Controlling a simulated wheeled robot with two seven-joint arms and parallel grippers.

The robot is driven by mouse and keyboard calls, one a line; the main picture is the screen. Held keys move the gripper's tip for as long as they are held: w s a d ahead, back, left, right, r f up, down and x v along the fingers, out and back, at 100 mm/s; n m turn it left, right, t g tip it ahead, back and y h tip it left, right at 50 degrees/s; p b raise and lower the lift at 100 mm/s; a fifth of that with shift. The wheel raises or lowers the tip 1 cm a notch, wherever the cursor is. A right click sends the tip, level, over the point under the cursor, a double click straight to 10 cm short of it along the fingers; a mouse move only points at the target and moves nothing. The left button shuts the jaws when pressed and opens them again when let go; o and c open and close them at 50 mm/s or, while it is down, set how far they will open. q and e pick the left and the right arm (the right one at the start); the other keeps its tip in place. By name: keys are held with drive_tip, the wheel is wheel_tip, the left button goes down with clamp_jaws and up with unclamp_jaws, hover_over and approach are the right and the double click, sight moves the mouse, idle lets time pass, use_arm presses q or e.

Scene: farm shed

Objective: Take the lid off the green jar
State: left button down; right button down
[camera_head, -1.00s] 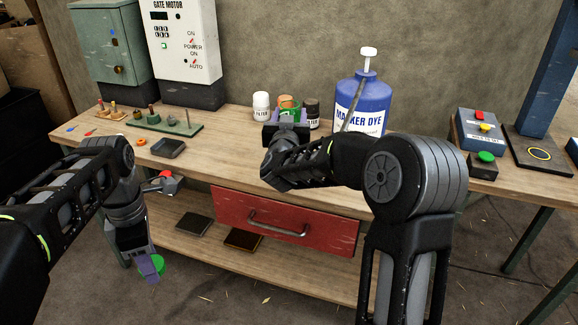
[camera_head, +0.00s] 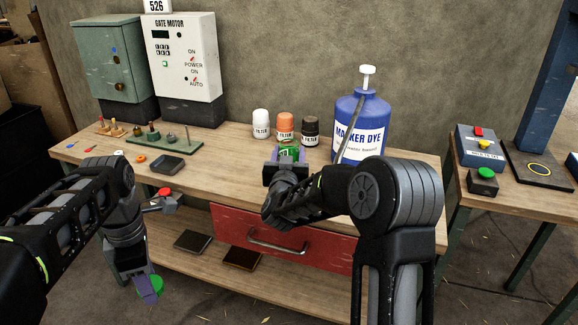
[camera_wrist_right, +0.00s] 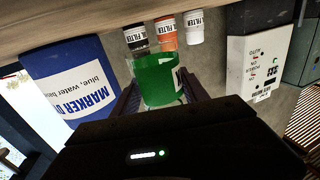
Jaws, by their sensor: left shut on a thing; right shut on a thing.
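The green jar (camera_head: 289,151) is at the bench in front of the small filter jars, and my right gripper (camera_head: 287,160) is shut on it. In the right wrist view the green jar (camera_wrist_right: 158,80) sits between the fingers; its label is partly in sight. My left gripper (camera_head: 146,287) hangs low in front of the bench, shut on a round green lid (camera_head: 155,283). The lid is well apart from the jar. The arm and gripper hide the jar's lower part in the head view, so I cannot tell whether it touches the bench.
White (camera_head: 261,123), orange (camera_head: 285,126) and black (camera_head: 310,130) filter jars stand behind the green jar. A large blue dye bottle (camera_head: 350,110) stands close on the right. A dark tray (camera_head: 167,163) and red drawer (camera_head: 270,235) are at the bench's left and front.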

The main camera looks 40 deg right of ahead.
drive_tip(key=shift+f, duration=0.1)
drive_tip(key=shift+f, duration=1.75)
drive_tip(key=shift+f+b, duration=0.2)
drive_tip(key=shift+b, duration=0.15)
drive_tip(key=c, duration=0.6)
unclamp_jaws()
drive_tip(key=shift+r, duration=0.2)
drive_tip(key=v, duration=1.2)
drive_tip(key=shift+a, duration=0.1)
